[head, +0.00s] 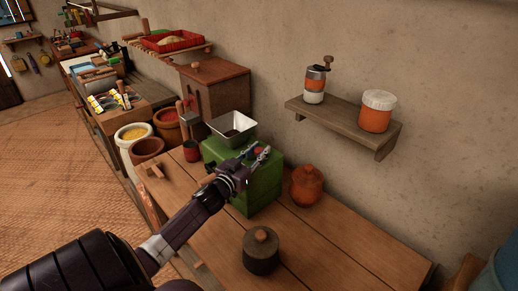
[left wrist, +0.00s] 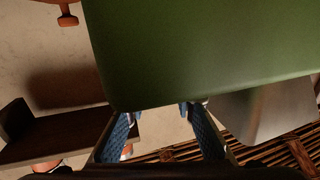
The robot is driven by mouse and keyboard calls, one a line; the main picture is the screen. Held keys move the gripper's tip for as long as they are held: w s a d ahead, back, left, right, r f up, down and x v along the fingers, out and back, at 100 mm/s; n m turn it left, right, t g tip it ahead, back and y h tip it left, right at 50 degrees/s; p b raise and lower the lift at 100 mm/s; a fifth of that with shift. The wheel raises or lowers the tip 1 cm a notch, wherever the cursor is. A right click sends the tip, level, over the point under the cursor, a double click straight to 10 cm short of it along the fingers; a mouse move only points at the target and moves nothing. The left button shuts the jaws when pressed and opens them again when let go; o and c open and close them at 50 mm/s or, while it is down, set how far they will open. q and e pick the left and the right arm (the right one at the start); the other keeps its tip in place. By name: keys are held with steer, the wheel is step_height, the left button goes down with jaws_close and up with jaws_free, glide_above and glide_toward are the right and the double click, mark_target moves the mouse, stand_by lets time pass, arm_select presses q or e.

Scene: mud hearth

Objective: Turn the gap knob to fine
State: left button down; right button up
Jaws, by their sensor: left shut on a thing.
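The green mill (head: 243,190) stands on the wooden table against the wall, with a metal hopper (head: 232,128) on top. My left gripper (head: 257,154) is at the mill's front, near its top. Its fingers are closed around a small red part, the gap knob (head: 258,153), which is mostly hidden by them. In the left wrist view the green mill body (left wrist: 200,50) fills the top, and my blue finger pads (left wrist: 160,130) stand on either side below it. The knob and its setting cannot be made out there.
An orange lidded pot (head: 307,186) stands right of the mill, and a dark lidded jar (head: 261,251) stands in front. A wall shelf (head: 345,122) holds a hand grinder (head: 316,82) and an orange jar (head: 376,113).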

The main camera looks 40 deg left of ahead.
arm_select(q)
steer(key=shift+f, duration=0.1)
stand_by(0.4)
steer(key=c, duration=1.6)
jaws_free()
steer(key=shift+s, duration=0.1)
steer(key=s, duration=0.4)
steer(key=s+d, duration=0.1)
steer(key=s, duration=0.3)
steer(key=s+d, duration=0.1)
steer(key=s, duration=0.2)
steer(key=shift+s, duration=0.4)
